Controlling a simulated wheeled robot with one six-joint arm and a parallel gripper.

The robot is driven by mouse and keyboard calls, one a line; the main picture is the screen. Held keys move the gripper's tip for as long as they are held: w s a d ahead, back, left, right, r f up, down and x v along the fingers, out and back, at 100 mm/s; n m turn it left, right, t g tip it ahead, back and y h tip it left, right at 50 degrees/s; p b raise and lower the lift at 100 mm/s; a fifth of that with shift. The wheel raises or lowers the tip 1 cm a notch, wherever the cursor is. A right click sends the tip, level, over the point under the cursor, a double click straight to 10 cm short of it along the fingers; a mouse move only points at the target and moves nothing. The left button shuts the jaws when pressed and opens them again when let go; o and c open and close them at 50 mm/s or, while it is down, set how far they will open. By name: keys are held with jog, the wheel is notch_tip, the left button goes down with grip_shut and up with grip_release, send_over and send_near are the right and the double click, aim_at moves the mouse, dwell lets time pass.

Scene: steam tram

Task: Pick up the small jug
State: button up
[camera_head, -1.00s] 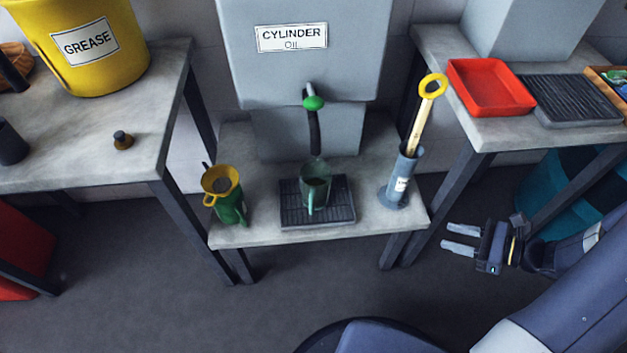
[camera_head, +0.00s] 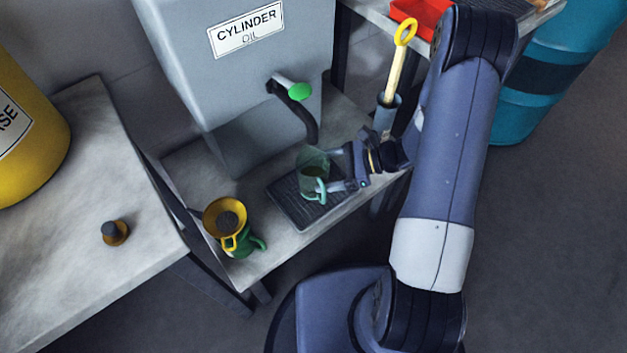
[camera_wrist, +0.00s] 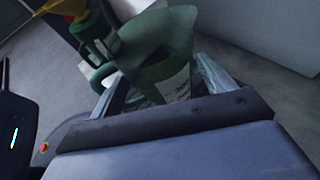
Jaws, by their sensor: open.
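The small jug (camera_head: 313,170) is translucent green with a pale green handle. It stands upright on the dark ribbed drip tray (camera_head: 290,208), below the spout of the oil tank. My gripper (camera_head: 330,169) is open, level with the jug and coming from its right. In the wrist view the jug (camera_wrist: 163,58) stands between the spread fingers of my gripper (camera_wrist: 160,84), with its handle by the left finger. I cannot tell whether either finger touches it. The jug's lower part is hidden by my gripper there.
A green can with a yellow funnel (camera_head: 226,217) stands left of the tray. A grey cylinder (camera_head: 386,115) holding a yellow-ringed stick stands behind my gripper. The tank's curved spout (camera_head: 303,115) hangs just above the jug. A bench with a brown knob (camera_head: 115,233) is at left.

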aim_at(314, 173)
jog(key=x, duration=0.3)
jog(key=shift+a+f, duration=0.15)
jog(key=shift+a, duration=0.05)
jog(key=c, duration=0.7)
jog(key=shift+o, duration=0.2)
notch_tip(314, 173, up, 10)
jog(key=p, duration=0.2)
